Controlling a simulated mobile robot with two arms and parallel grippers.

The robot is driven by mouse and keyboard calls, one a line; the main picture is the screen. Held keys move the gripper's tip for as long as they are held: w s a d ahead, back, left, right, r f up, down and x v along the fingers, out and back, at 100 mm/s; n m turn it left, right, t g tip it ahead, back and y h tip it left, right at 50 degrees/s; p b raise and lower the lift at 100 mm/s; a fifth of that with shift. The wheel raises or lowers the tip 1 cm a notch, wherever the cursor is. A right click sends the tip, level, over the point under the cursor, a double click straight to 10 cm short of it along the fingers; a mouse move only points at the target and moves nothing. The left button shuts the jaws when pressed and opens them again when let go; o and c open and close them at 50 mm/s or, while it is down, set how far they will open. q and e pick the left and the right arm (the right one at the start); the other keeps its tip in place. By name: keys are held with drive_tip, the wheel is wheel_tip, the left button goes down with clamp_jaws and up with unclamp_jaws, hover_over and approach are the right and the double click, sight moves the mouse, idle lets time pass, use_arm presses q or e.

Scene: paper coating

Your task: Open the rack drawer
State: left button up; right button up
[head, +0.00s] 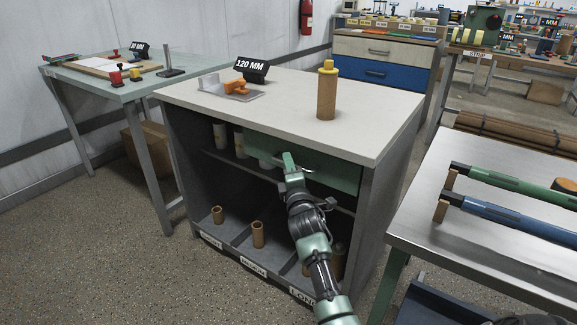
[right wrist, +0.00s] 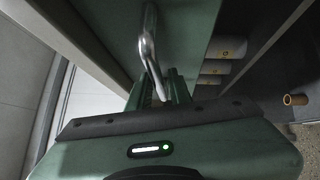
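The rack (head: 385,160) is a grey cabinet with a pale top. Its green drawer (head: 335,172) sits just under the top on the right, and the front looks about flush with the cabinet. My right gripper (head: 290,163) is at the drawer's metal handle (head: 308,169). In the right wrist view the handle (right wrist: 148,45) runs down between the two fingers of the gripper (right wrist: 161,88). Whether the fingers press on it cannot be made out. My left gripper is out of view.
A brown cylinder with a yellow top (head: 326,92) and an orange tool (head: 236,87) stand on the rack top. Cardboard tubes (head: 258,234) stand in the lower bays. A metal table (head: 480,225) with green and blue bars is close on the right.

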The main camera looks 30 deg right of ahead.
clamp_jaws()
idle(1.4)
